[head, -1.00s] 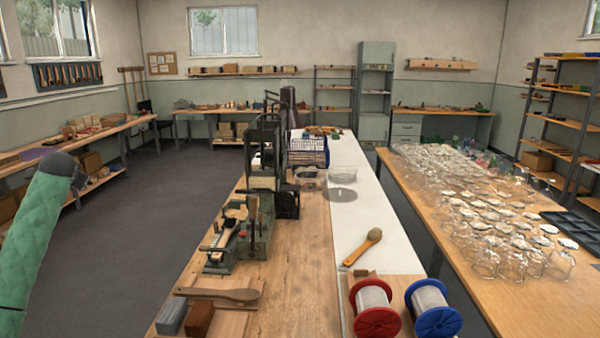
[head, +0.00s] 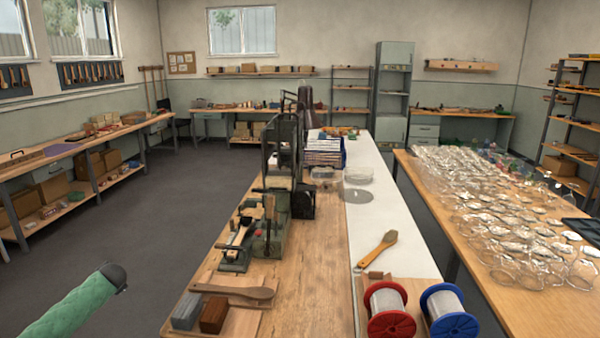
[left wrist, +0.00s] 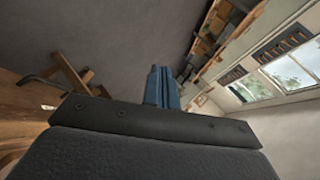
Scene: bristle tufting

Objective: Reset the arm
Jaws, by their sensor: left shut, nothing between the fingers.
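My left arm, in a green quilted sleeve with a dark end, comes in at the lower left of the head view, over the grey floor and left of the middle bench. The head view does not show its fingers. In the left wrist view my left gripper (left wrist: 162,88) shows as blue fingers pressed together, shut and empty. The fingers touch nothing that I can see. My right arm and gripper are in no view.
The wooden bench (head: 308,285) holds a dark tufting machine (head: 282,150), a wooden brush body (head: 235,291), and red (head: 389,308) and blue (head: 447,310) spools. The floor (head: 190,200) left of the bench is clear.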

